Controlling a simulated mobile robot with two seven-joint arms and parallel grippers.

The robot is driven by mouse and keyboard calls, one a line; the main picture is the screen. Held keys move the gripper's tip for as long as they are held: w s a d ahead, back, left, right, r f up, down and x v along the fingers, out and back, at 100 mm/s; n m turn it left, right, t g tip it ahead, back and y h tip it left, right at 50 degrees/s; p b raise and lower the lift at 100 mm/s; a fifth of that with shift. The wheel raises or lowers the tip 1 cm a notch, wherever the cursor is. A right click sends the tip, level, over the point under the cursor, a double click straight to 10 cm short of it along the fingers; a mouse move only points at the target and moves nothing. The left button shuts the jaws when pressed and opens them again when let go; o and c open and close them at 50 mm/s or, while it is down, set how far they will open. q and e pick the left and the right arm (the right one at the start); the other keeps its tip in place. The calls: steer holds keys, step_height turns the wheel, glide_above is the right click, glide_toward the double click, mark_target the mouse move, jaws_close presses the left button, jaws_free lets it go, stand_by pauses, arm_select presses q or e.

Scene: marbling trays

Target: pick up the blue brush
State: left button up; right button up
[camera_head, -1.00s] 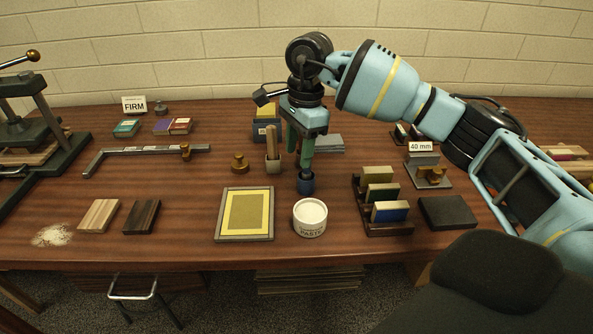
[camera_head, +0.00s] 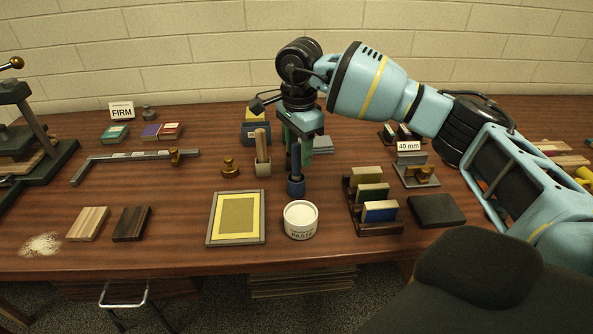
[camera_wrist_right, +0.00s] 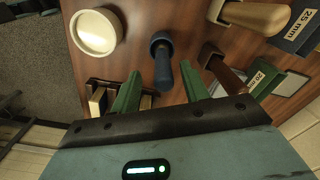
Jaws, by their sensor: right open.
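The blue brush (camera_head: 296,184) stands upright on the table, with a dark blue foot and a slim dark handle. It shows in the right wrist view too (camera_wrist_right: 162,62), with its handle end toward the space between my fingers. My right gripper (camera_head: 302,160) is open with green fingers and is over and just behind the brush in the head view. In the right wrist view the open fingers (camera_wrist_right: 163,90) lie either side of the handle's line, with no grip on it. Whether the handle end is between the fingertips is unclear. My left gripper is out of view.
A white paste tub (camera_head: 300,221) stands in front of the brush. A yellow framed panel (camera_head: 263,243) lies front left.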

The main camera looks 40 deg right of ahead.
mark_target(297, 174)
steer(key=f, duration=0.4)
steer(key=shift+w+a, duration=0.1)
steer(key=shift+w, duration=0.15)
steer(key=shift+c, duration=0.3)
jaws_close()
